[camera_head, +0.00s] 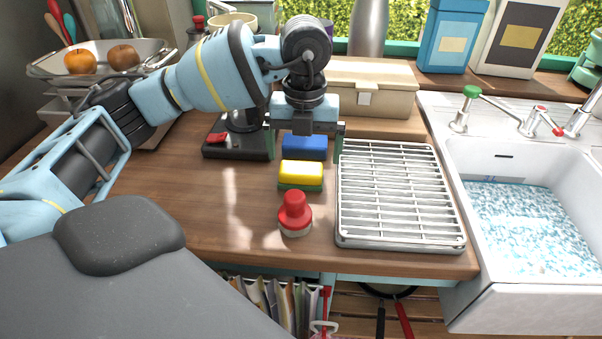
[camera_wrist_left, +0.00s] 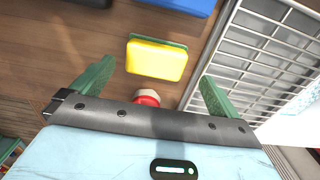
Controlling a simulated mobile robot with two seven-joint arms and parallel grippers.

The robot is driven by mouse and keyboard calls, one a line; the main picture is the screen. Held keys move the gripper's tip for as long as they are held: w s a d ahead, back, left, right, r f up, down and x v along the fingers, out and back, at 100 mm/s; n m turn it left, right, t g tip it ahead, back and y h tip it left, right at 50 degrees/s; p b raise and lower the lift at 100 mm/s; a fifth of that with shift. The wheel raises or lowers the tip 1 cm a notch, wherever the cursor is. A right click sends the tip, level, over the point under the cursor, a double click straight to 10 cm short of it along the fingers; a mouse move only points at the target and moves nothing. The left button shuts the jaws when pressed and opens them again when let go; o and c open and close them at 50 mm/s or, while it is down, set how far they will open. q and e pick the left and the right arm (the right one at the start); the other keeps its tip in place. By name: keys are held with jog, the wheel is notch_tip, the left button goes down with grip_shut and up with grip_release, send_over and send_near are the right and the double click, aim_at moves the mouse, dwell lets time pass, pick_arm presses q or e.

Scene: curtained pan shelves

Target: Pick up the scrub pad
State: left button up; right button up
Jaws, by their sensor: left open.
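A yellow pad with a green underside (camera_head: 301,174), which looks like the scrub pad, lies flat on the wooden counter. It also shows in the left wrist view (camera_wrist_left: 156,59), just ahead of and between the green fingertips. A blue block (camera_head: 304,148) lies behind it, partly at the top edge of the left wrist view (camera_wrist_left: 185,5). My left gripper (camera_head: 304,152) is open, pointing down, with its fingers apart and nothing held between them. In the head view it hangs around and above the blue block, just behind the yellow pad. My right gripper is not in view.
A red-knobbed object (camera_head: 295,214) stands in front of the pad. A metal drying rack (camera_head: 400,237) lies close on the right, beside a sink (camera_head: 520,295) with blue-white contents. A black-based device (camera_head: 225,150) stands left. The counter left of the pad is clear.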

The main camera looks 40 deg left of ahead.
aim_at(301, 167)
pick_arm(q)
jog(key=shift+s+a+f, duration=0.1)
jog(key=shift+s+f, duration=0.05)
jog(key=shift+f, duration=1.15)
jog(key=shift+s+a+f, duration=0.1)
jog(key=shift+f, duration=1.15)
jog(key=c, duration=0.9)
